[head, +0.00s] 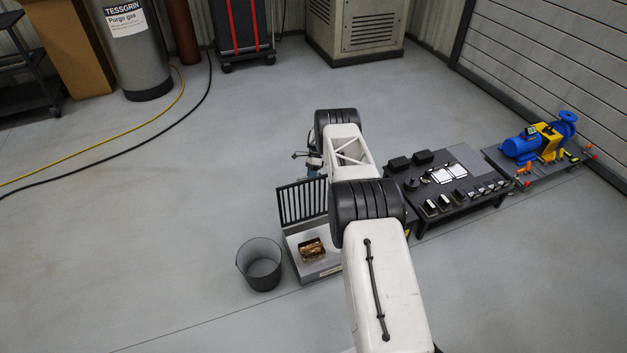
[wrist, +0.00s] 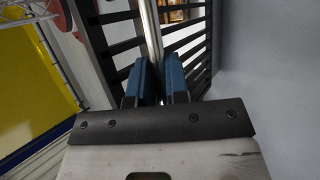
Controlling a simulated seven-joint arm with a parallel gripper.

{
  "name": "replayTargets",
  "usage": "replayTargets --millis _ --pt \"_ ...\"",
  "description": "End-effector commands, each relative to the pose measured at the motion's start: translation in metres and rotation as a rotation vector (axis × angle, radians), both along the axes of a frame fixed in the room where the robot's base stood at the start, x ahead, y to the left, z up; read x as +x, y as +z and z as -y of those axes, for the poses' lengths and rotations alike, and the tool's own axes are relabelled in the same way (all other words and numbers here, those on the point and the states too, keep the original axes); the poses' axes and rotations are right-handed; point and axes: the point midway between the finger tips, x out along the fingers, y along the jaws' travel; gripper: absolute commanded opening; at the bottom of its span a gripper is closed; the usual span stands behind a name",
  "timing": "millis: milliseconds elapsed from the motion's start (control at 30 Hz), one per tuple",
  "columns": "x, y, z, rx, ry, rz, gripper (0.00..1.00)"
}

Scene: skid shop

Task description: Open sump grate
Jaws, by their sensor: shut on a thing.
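The sump grate (head: 303,203), a dark barred panel, stands raised and nearly upright at the back of the light grey sump box (head: 329,270). The sump opening shows in front of it, with a gold-brown thing (head: 312,249) inside. In the wrist view, the dark slats of the grate (wrist: 190,52) lie beyond my gripper (wrist: 158,78). Its two blue fingers are shut on a round metal bar (wrist: 150,30) that runs along the grate. In the head view my gripper (head: 314,172) is at the grate's upper right edge, partly hidden by my arm.
A dark open bucket (head: 260,264) stands on the floor left of the sump. A black table (head: 464,158) with small parts is at the right, with a blue and yellow pump (head: 540,138) on a stand beyond. Hoses (head: 165,113) lie at the left. Floor behind the grate is clear.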

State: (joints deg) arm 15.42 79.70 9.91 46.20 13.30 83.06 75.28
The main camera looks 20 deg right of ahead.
Motion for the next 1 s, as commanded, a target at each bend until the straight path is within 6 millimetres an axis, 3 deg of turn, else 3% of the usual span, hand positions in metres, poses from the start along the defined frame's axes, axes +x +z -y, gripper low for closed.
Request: replayTargets --millis 33,1000 --pt "-0.002 -0.01 -0.003 0.004 0.002 -0.01 0.0" --pt "0.056 -0.027 -0.003 0.004 0.002 -0.009 0.0"
